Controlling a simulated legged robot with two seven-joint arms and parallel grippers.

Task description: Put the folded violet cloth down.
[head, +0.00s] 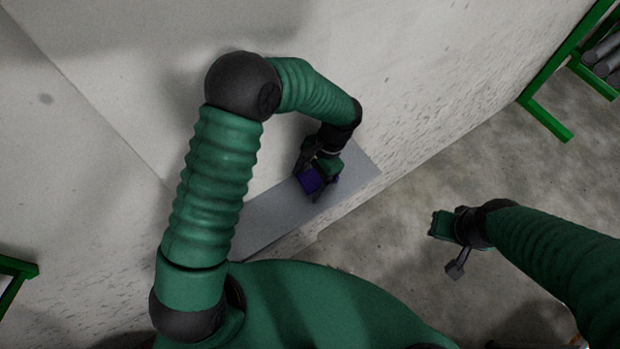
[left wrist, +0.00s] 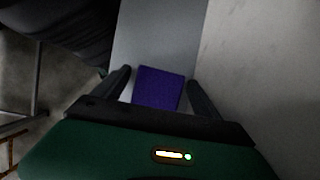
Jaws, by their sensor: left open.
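The folded violet cloth (head: 310,181) lies on a narrow grey shelf (head: 265,215) along the wall in the head view. In the left wrist view the cloth (left wrist: 158,88) is a flat violet block between the two dark fingers, with a gap visible on each side. My left gripper (head: 317,186) is open around the cloth, reaching down from above. It also shows in the left wrist view (left wrist: 163,85). My right gripper (head: 447,248) is off to the right over the floor, away from the shelf; its jaw state is unclear.
A pale wall (head: 420,80) rises behind the shelf. A green metal frame (head: 545,120) with grey cylinders (head: 603,55) stands at the upper right. Another green frame piece (head: 15,275) is at the left edge. The shelf is bare on both sides of the cloth.

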